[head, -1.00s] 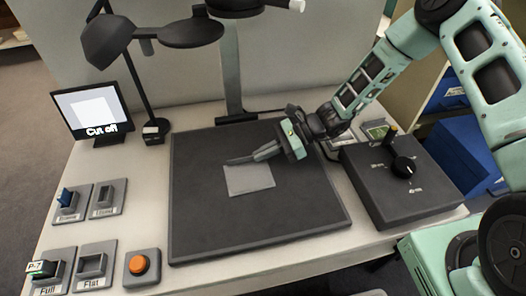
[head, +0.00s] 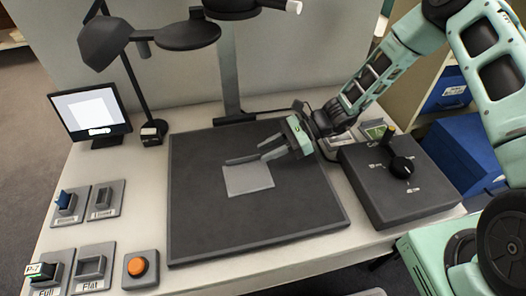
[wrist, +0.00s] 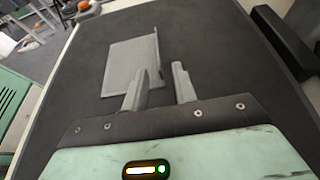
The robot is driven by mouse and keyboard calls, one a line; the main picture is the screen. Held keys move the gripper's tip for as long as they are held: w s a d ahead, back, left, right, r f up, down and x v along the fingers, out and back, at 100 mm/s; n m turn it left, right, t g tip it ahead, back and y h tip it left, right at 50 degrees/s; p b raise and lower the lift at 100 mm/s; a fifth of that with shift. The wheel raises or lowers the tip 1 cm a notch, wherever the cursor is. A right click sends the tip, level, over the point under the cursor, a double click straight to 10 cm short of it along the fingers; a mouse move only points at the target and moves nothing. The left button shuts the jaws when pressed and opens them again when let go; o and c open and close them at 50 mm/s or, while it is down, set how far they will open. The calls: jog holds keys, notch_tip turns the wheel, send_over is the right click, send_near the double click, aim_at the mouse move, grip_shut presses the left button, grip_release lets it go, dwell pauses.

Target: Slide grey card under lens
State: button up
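The grey card (head: 248,180) lies flat on the dark board (head: 205,225), a little above its middle in the head view. In the wrist view the card (wrist: 130,62) is ahead of the fingers and to the left. My gripper (head: 254,156) is open, low over the board at the card's far edge. In the wrist view its two fingers (wrist: 160,88) stand apart with bare board between them, and the left finger overlaps the card's near right corner. I cannot tell whether it touches. A dark camera-like head (head: 232,8), perhaps the lens, hangs above on a column.
A monitor (head: 92,112) shows a pale shape and a small unreadable caption. A control box with a knob (head: 401,167) stands right of the board. Switches and an orange button (head: 138,266) are at left. A lamp (head: 107,42) overhangs the back left.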

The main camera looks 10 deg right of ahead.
jog(key=p+v, duration=0.1)
jog(key=v, duration=1.4)
jog(key=s+a+r+n+h, duration=0.4)
jog(key=s+r+n, duration=0.1)
jog(key=s+n, duration=0.35)
jog(key=s+a+r+n+h, duration=0.3)
jog(key=s+r+n+h, duration=0.3)
jog(key=s, duration=0.3)
jog(key=s+a+r+n+h, duration=0.3)
jog(key=s+a+r+n, duration=0.15)
jog(key=s+n, duration=0.45)
notch_tip(320, 180, up, 15)
jog(key=t+p, duration=0.1)
jog(key=p, duration=1.3)
jog(key=shift+d+r+n, duration=0.15)
jog(key=shift+d+n, duration=0.25)
jog(key=shift+n, duration=0.05)
